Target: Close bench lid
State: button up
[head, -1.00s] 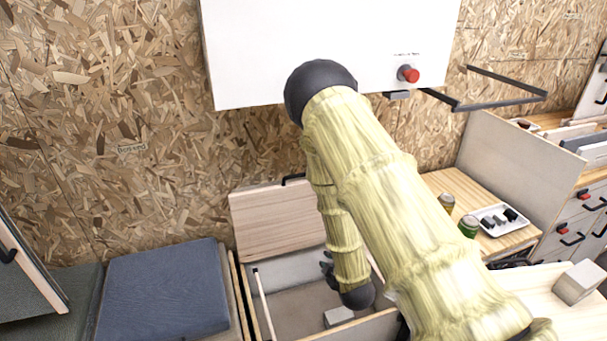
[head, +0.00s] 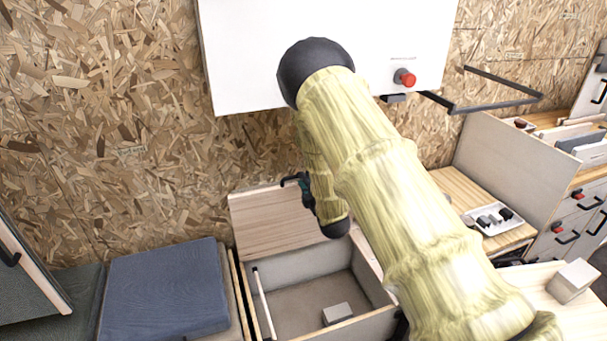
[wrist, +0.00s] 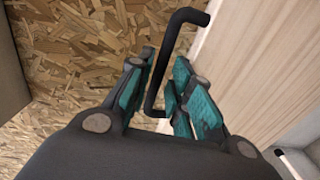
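The bench lid (head: 268,222) stands raised, leaning back by the chipboard wall above the open bench box (head: 366,275). The lid's black bar handle (wrist: 164,55) is at its upper edge; it also shows in the head view (head: 290,179). My gripper (head: 304,185) is at this handle, pointing toward the wall. In the wrist view, my gripper (wrist: 168,78) has its teal-padded fingers apart, one on each side of the handle bar. Whether a pad touches the bar is unclear. The pale lid face (wrist: 245,65) is right of the fingers.
A small grey block (head: 337,313) and a thin pale stick (head: 264,303) are in the box. A blue cushion (head: 165,290) lies to its left. A white panel with a red knob (head: 404,77) hangs above. A tray (head: 490,219) stands right.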

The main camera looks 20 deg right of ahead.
jog(key=shift+w, duration=1.75)
grip_shut()
